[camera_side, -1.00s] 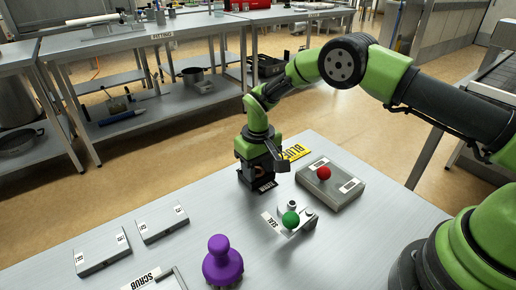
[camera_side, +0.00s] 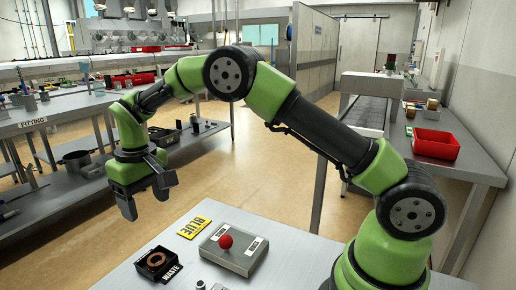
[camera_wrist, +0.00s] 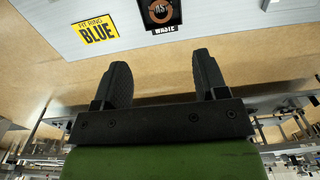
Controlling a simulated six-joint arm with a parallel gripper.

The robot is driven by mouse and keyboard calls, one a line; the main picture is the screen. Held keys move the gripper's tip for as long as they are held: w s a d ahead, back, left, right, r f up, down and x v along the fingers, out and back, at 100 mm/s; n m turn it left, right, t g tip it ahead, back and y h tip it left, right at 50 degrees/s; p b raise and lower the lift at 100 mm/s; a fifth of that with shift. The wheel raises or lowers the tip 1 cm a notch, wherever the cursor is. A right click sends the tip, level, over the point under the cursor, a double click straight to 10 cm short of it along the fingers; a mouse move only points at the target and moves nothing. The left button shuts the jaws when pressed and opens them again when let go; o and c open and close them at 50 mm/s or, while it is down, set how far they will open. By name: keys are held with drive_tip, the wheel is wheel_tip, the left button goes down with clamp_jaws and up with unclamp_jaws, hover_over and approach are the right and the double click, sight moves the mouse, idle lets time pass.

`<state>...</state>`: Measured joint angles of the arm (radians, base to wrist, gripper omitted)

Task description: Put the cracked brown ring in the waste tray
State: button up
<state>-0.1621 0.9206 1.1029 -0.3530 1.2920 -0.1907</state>
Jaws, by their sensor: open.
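The crack is too small to make out. In the wrist view the ring (camera_wrist: 171,17) shows in the waste tray (camera_wrist: 145,20) at the top edge, partly cut off by the frame. My gripper (camera_side: 146,199) is open and empty, raised well above the tray and apart from it. In the wrist view its two black fingers (camera_wrist: 162,66) stand wide apart with only floor between them.
A yellow BLUE sign (camera_side: 195,227) lies beside the tray; the wrist view reads "FIT RING BLUE" (camera_wrist: 96,29). A grey box with a red button (camera_side: 226,242) stands to the right. Other benches (camera_side: 70,112) are behind. The air around my gripper is clear.

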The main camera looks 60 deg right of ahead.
drive_tip(key=s+d+r+m+t+y, duration=0.15)
drive_tip(key=s+r, duration=0.35)
drive_tip(key=r, duration=0.6)
drive_tip(key=s+d+r+m+t, duration=0.1)
drive_tip(key=s+r+t, duration=0.1)
drive_tip(key=s, duration=0.9)
drive_tip(key=s+d+r+m+t, duration=0.1)
drive_tip(key=s+r+t, duration=0.1)
drive_tip(key=s, duration=0.8)
drive_tip(key=shift+s+d+r+t, duration=0.3)
drive_tip(key=shift+s+r+t, duration=0.05)
drive_tip(key=shift+t, duration=0.4)
